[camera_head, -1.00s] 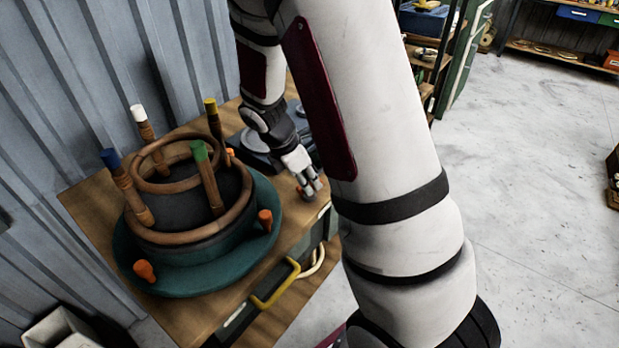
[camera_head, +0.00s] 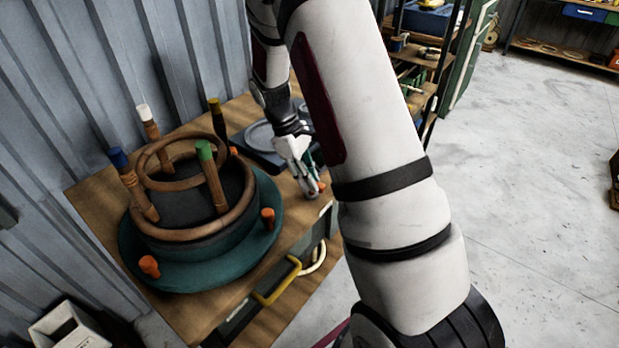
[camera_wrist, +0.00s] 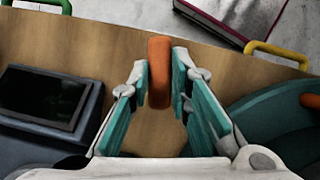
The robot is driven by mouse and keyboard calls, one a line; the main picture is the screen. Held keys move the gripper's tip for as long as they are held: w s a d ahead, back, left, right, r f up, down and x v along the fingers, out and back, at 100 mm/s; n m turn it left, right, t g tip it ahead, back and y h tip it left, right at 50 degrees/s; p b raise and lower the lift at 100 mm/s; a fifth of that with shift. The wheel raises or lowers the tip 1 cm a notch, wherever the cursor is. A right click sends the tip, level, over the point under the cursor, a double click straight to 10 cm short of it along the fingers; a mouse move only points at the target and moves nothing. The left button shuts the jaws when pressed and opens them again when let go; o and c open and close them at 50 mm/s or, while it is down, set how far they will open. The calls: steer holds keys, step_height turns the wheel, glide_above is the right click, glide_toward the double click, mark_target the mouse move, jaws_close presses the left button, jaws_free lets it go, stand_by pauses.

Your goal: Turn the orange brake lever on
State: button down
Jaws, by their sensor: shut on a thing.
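The orange brake lever (camera_wrist: 159,72) stands out between my gripper's two fingers (camera_wrist: 161,88) in the wrist view. My gripper is shut on it, with teal finger pads on either side. In the head view my gripper (camera_head: 311,188) is low at the table's right edge, and a small orange bit of the lever (camera_head: 321,187) shows at its fingertips. The lever's base is hidden. A round teal bending stand (camera_head: 190,275) is left of my gripper, with rattan rings, colour-capped posts and several orange pegs.
A dark device (camera_wrist: 47,100) with a black panel is beside my gripper on the wooden table (camera_head: 88,192). A yellow handle (camera_head: 277,284) sticks out at the table's front. A corrugated wall stands behind. Open floor (camera_head: 540,190) is at the right.

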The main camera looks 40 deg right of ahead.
steer(key=shift+m+y, duration=0.5)
steer(key=shift+m, duration=0.6)
steer(key=shift+d, duration=0.1)
steer(key=c, duration=1.5)
jaws_free()
steer(key=v, duration=1.2)
steer(key=shift+w, duration=0.2)
